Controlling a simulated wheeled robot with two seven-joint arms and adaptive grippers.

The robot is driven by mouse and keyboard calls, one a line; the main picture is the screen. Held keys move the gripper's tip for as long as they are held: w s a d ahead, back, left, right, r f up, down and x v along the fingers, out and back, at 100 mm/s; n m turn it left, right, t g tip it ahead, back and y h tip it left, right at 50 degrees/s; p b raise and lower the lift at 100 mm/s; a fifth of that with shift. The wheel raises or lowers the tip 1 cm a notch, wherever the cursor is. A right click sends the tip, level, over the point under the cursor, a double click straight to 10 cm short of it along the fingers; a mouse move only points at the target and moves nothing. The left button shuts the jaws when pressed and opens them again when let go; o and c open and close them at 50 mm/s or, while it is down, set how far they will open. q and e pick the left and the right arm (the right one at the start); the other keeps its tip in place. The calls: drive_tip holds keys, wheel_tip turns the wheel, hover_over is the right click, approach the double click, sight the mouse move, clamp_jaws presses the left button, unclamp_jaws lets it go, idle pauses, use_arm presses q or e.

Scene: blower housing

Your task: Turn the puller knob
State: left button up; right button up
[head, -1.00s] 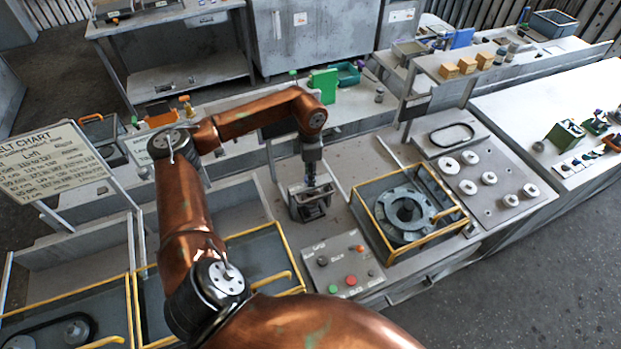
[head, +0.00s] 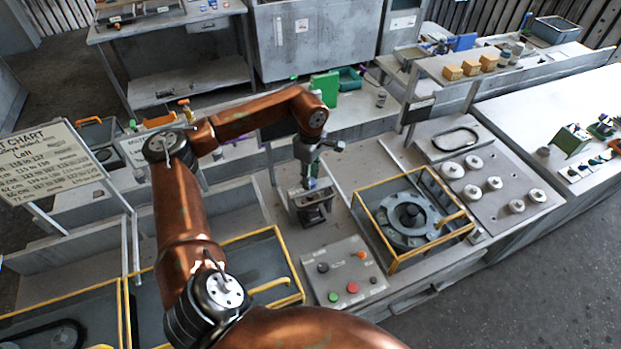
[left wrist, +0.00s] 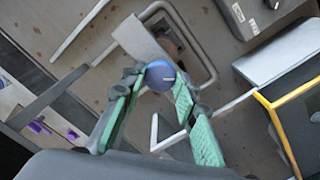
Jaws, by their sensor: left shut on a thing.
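The blue puller knob (left wrist: 160,76) shows from above in the left wrist view, with a small pale mark at its edge. My left gripper (left wrist: 157,82) has its green-padded fingertips on either side of the knob and is shut on it. In the head view the same gripper (head: 312,178) points down at the grey puller frame (head: 313,214) on the bench. The gripper hides most of the knob there. The puller's frame and a bent metal bar loop show around the knob in the wrist view. My right gripper is in neither view.
A control box (head: 344,272) with green and red buttons stands in front of the puller. To its right a yellow-edged guard (head: 397,262) surrounds a round grey housing (head: 411,215). Yellow-edged bins (head: 262,236) lie left, and a belt chart sign (head: 50,170) stands far left.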

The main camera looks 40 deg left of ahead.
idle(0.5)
use_arm(q)
drive_tip(key=o, duration=1.2)
drive_tip(key=shift+c, duration=0.2)
wheel_tip(320, 180, up, 12)
